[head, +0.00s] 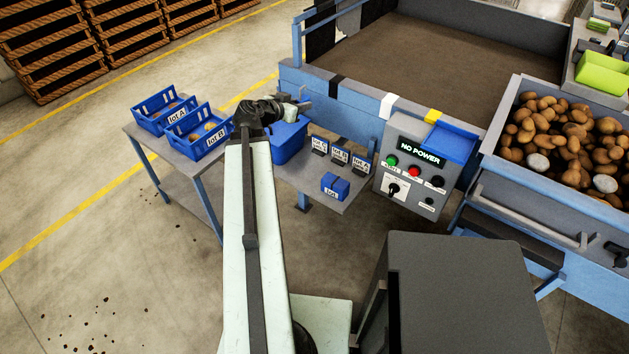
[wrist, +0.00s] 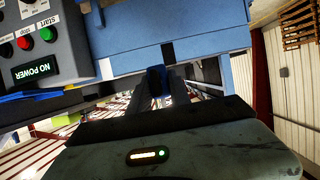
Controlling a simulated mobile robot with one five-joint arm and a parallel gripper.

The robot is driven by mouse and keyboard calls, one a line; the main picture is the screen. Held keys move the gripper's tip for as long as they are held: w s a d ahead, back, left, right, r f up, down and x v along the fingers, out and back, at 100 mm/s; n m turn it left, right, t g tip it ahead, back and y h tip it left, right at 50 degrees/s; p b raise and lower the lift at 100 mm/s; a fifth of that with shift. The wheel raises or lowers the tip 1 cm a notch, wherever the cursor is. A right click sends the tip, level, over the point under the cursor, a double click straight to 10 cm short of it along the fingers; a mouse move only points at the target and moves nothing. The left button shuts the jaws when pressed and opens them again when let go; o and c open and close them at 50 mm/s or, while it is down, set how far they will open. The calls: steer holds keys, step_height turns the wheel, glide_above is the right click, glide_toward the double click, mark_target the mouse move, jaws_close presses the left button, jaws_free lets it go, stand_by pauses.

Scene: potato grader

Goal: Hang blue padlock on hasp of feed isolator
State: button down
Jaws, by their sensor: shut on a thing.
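My gripper (head: 303,106) is above a blue bin (head: 289,143), left of the control panel, in the head view. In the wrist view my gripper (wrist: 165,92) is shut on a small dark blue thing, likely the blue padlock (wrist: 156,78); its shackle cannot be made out. The control panel (head: 408,180) has a NO POWER display and a black rotary switch (head: 394,188), which may be the feed isolator. No hasp can be made out. The panel also shows in the wrist view (wrist: 60,30), upside down at upper left, apart from my gripper.
A shelf (head: 310,184) left of the panel carries lot cards and a small blue block (head: 335,187). A side table (head: 175,152) holds blue crates. A potato bin (head: 490,130) stands at right. A dark grey box (head: 460,290) is in front. Open floor lies at left.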

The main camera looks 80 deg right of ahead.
steer(key=b, duration=2.2)
glide_above(307, 180)
step_height(307, 180, down, 23)
step_height(307, 180, down, 10)
steer(key=b, duration=0.9)
steer(key=shift+a+b, duration=0.1)
steer(key=shift+b, duration=0.25)
steer(key=c, duration=1.2)
jaws_free()
steer(key=shift+r, duration=0.1)
